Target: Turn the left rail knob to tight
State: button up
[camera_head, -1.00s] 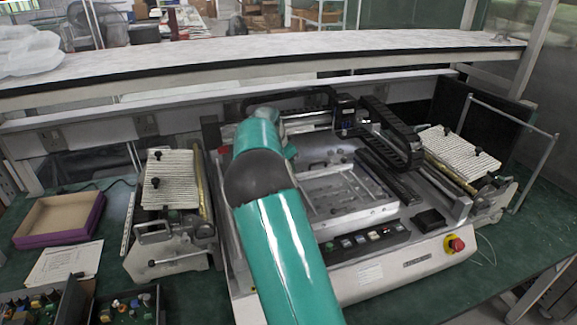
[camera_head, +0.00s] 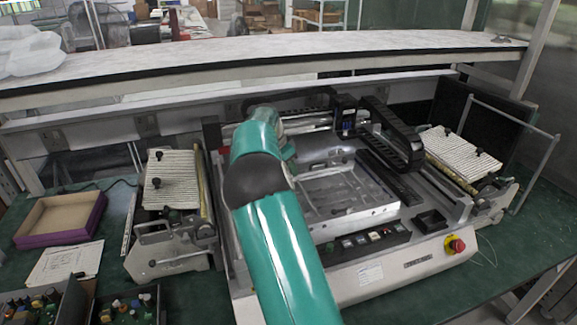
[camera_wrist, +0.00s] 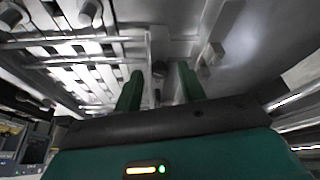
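My gripper shows in the wrist view (camera_wrist: 160,82) as two green fingers standing apart with a gap between them. A small dark knob-like part (camera_wrist: 158,70) on a thin metal rail shows beyond and between the fingertips. I cannot tell whether the fingers touch it or whether it is the left rail knob. In the head view my teal arm reaches over the left part of the bench machine (camera_head: 372,275). The arm hides my fingers there and much of the machine's left rail.
A metal tray fixture (camera_head: 350,190) sits right of my arm, with a black cable chain (camera_head: 395,135) behind it. A ribbed-top feeder unit (camera_head: 172,180) with black knobs stands left. A purple-edged box (camera_head: 62,238) lies further left. A red stop button (camera_head: 456,245) is at front right.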

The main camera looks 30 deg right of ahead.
jog(key=v, duration=1.4)
jog(key=shift+f, duration=0.1)
